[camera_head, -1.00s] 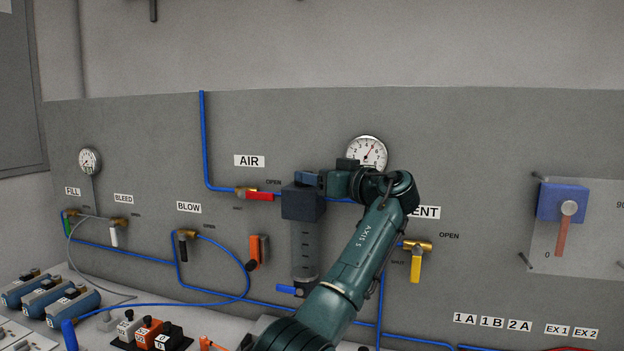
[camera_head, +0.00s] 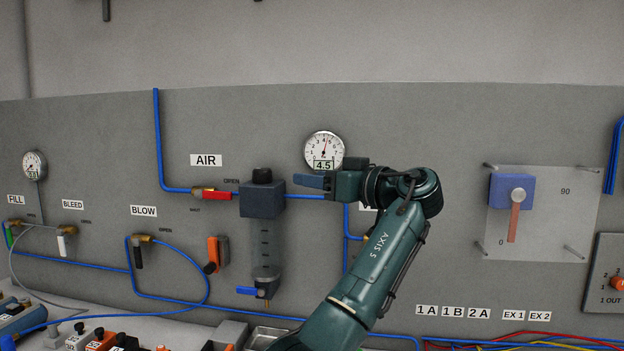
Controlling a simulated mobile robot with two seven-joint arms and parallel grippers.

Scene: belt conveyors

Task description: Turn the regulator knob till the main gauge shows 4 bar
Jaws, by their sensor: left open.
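The regulator knob (camera_head: 262,175) is a black cap on top of the dark regulator block (camera_head: 262,200), which has a clear bowl below it. The main gauge (camera_head: 325,149) is a round white dial above and right of the regulator. Its digital readout shows 4.5. My left gripper (camera_head: 308,181) is right of the knob at about the same height, its blue fingers pointing left. It is open, empty and apart from the knob. The gripper body sits just below the gauge. My right gripper is not in view.
The red-handled AIR valve (camera_head: 216,195) is on the blue pipe left of the regulator. A blue drain lever (camera_head: 247,291) is under the bowl. An orange lever (camera_head: 213,250) is at lower left. A blue block with a lever (camera_head: 512,190) is on a clear plate at right.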

